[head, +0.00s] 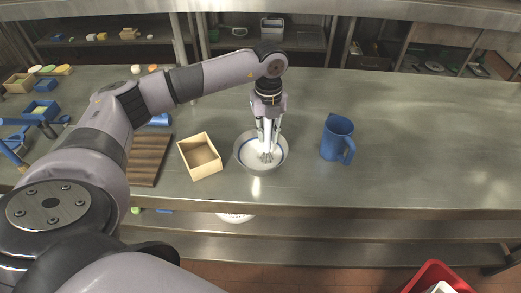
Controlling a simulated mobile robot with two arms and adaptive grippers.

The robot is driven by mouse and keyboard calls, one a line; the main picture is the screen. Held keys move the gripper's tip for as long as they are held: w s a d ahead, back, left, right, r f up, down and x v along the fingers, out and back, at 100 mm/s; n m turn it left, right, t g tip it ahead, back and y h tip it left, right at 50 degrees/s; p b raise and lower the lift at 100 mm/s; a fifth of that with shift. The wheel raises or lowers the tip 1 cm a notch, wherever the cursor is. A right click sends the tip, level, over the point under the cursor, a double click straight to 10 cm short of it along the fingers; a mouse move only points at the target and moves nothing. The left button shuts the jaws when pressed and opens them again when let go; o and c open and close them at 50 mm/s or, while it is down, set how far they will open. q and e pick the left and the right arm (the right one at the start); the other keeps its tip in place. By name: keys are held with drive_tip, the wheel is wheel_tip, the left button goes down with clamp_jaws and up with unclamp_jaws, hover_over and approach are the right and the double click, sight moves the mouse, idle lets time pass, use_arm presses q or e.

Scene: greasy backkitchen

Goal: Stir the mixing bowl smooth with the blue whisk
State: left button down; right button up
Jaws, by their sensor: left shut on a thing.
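The mixing bowl (241,160) is metal with a blue line inside its rim. It stands on the steel counter in the middle of the head view and has pale contents. My left gripper (268,139) points straight down over the bowl and is shut on the whisk (266,157). The whisk's wire end is down inside the bowl; its handle is mostly hidden between the fingers. How smooth the contents are is too small to tell. My right gripper is not in view.
A small open wooden box (201,169) stands just left of the bowl. A blue jug (336,141) stands to its right. A brown board (148,162) lies farther left, near several blue items. The counter's right side is clear. A red bin (432,277) is below, front right.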

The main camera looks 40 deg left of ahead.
use_arm(q)
drive_tip(key=shift+w+d, duration=0.15)
drive_tip(key=shift+w, duration=0.2)
drive_tip(key=shift+w+a+b, duration=0.3)
drive_tip(key=shift+w+a, duration=0.05)
drive_tip(key=shift+w, duration=0.25)
drive_tip(key=shift+w+a, duration=0.35)
drive_tip(key=shift+w, duration=0.05)
drive_tip(key=shift+s+a, duration=1.3)
drive_tip(key=shift+s, duration=1.05)
wheel_tip(320, 180, up, 11)
drive_tip(key=p, duration=0.7)
drive_tip(key=shift+f, duration=0.2)
